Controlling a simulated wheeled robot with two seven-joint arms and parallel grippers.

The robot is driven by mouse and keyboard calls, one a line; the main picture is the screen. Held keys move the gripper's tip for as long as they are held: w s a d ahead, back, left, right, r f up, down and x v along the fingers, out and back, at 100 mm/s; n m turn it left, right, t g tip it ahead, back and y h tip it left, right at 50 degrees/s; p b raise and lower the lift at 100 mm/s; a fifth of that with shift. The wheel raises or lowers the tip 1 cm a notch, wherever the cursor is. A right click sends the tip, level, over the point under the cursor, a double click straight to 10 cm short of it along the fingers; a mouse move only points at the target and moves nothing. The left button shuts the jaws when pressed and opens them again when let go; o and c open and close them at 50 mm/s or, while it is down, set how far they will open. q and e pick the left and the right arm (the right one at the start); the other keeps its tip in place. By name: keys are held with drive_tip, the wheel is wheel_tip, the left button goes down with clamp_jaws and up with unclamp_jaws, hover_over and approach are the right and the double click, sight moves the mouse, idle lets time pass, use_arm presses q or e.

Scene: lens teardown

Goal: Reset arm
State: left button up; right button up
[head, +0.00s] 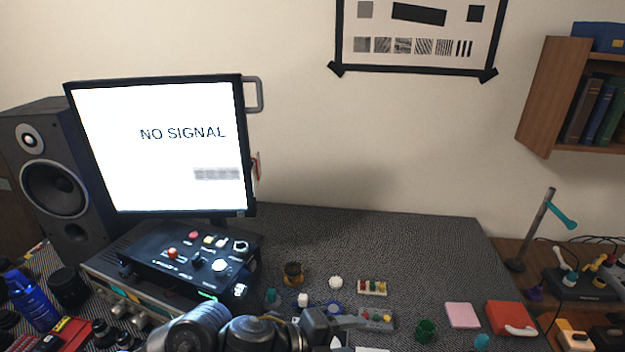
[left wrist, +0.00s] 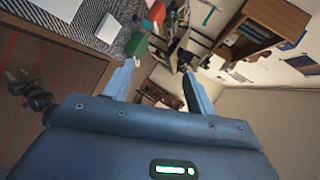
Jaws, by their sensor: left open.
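My left arm comes in low at the bottom middle of the head view, and its gripper (head: 345,325) hangs over the front part of the dark patterned mat (head: 400,235). In the left wrist view my left gripper (left wrist: 160,78) has its two fingers spread apart with nothing between them. Beyond the fingertips lie the mat edge, a green block (left wrist: 137,45) and a bookshelf, all tilted. My right gripper is not in view.
A monitor (head: 160,160) reading "NO SIGNAL" stands behind a black control box (head: 190,258). Small parts, a green cup (head: 426,331), a pink pad (head: 462,315) and a red box (head: 510,318) lie on the mat. The mat's back right is clear.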

use_arm(q)
drive_tip(key=s+a+f+n+t+y, duration=0.1)
drive_tip(key=a+f+n+t+y, duration=0.55)
drive_tip(key=a+n, duration=1)
drive_tip(key=s+a+f+n+g+y, duration=0.35)
drive_tip(key=s+a+f+n, duration=0.3)
drive_tip(key=s, duration=0.25)
drive_tip(key=s+a+f+n+g+y, duration=0.2)
drive_tip(key=s+a+f+n+g, duration=0.3)
drive_tip(key=s+a, duration=0.35)
drive_tip(key=s+f+b+x, duration=0.1)
drive_tip(key=s+x, duration=0.2)
drive_tip(key=x, duration=1)
drive_tip(key=s+b+x, duration=0.1)
drive_tip(key=s+x, duration=0.2)
drive_tip(key=x, duration=0.9)
drive_tip(key=s+a+f+g+b, duration=0.1)
drive_tip(key=s+a+f, duration=0.1)
drive_tip(key=s+f, duration=1.5)
wheel_tip(320, 180, down, 3)
drive_tip(key=shift+s+a+m+g, duration=0.15)
drive_tip(key=shift+a+m+g, duration=0.15)
drive_tip(key=shift+m, duration=0.1)
